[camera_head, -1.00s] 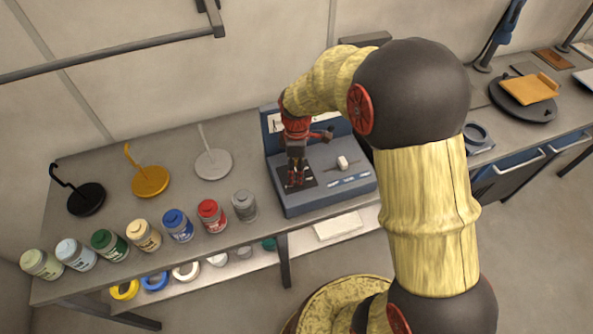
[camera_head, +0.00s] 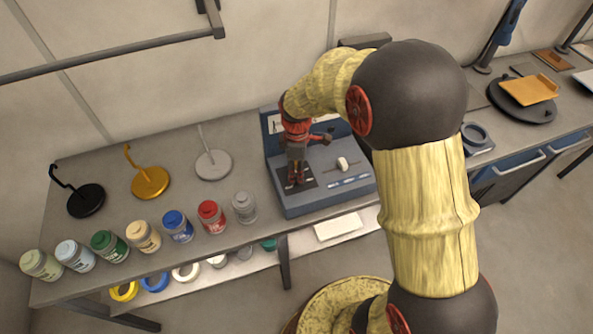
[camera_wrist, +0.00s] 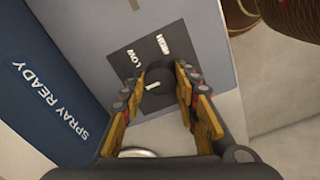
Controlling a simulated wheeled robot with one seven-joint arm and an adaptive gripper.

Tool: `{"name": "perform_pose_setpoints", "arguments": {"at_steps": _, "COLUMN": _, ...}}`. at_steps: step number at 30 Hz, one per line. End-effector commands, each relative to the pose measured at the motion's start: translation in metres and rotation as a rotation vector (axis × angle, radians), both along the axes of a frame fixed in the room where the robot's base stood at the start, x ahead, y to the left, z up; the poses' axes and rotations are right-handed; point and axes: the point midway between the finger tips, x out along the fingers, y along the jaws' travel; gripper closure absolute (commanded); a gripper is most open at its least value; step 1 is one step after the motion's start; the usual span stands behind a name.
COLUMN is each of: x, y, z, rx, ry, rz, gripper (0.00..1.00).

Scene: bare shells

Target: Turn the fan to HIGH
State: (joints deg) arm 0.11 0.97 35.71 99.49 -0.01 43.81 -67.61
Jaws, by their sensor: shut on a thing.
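The fan control is a dark round knob (camera_wrist: 156,78) with a white mark, on a dark plate lettered LOW and HIGH (camera_wrist: 163,44) in the wrist view. The white mark lies roughly across the knob's face; I cannot tell exactly which setting it points to. My gripper (camera_wrist: 160,88) is shut on the knob, with one finger on each side. In the head view my gripper (camera_head: 296,178) reaches down onto the dark plate at the left of the grey-blue console (camera_head: 330,200). It hides the knob there.
A white control (camera_head: 343,164) sits right of my gripper on the console. Several paint jars, including a grey one (camera_head: 244,207), stand along the bench's front left. Three hooked stands, one yellow (camera_head: 150,182), are behind them. A round black tray (camera_head: 525,105) is far right.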

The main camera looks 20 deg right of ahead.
Motion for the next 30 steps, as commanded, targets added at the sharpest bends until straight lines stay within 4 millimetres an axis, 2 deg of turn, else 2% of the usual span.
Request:
{"name": "perform_pose_setpoints", "arguments": {"at_steps": 4, "x": -0.0003, "y": 0.0001, "z": -0.0001, "rx": 0.000, "ry": 0.001, "rz": 0.000, "gripper": 0.95}}
{"name": "perform_pose_setpoints", "arguments": {"at_steps": 14, "x": -0.0004, "y": 0.0002, "z": 0.0005, "rx": 0.000, "ry": 0.001, "rz": -0.054, "gripper": 0.95}}
{"name": "perform_pose_setpoints", "arguments": {"at_steps": 20, "x": -0.0002, "y": 0.0002, "z": 0.0009, "rx": 0.000, "ry": 0.002, "rz": -0.176, "gripper": 0.95}}
{"name": "perform_pose_setpoints", "arguments": {"at_steps": 30, "x": -0.0001, "y": 0.0002, "z": 0.0015, "rx": 0.000, "ry": 0.001, "rz": -0.488, "gripper": 0.95}}
